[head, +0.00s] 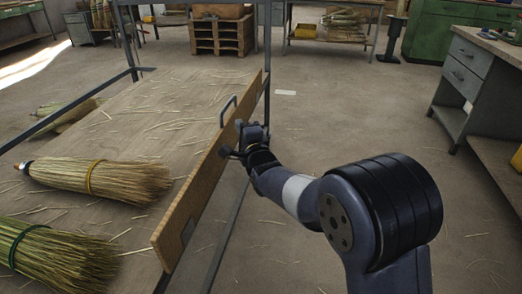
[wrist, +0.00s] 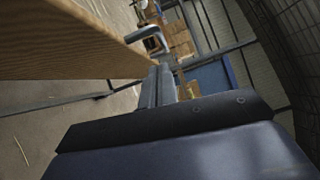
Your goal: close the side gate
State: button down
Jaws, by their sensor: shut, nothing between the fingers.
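The side gate (head: 208,178) is a long wooden board standing on edge along the right side of the broom cart's bed. I cannot tell whether it is fully closed. Its grey bar handle (head: 228,111) is on the upper edge, toward the far end. My gripper (head: 229,152) is shut and empty at the gate's outer right face, below and nearer than the handle. In the wrist view the gate (wrist: 65,45) fills the upper left, the handle (wrist: 150,36) shows beyond, and my shut fingers (wrist: 159,85) are beside the board's edge. Whether they touch it is unclear.
Brooms (head: 105,178) and loose straw lie on the wooden bed (head: 150,115). A metal post (head: 267,60) stands at the bed's far right corner. A grey drawer desk (head: 470,85) stands at the right. Concrete floor (head: 330,130) right of the gate is open.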

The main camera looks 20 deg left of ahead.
jog(key=p+v, duration=0.1)
jog(key=v, duration=0.8)
jog(key=shift+s+d+r+p, duration=0.2)
jog(key=shift+s+p, duration=0.15)
jog(key=shift+p, duration=0.05)
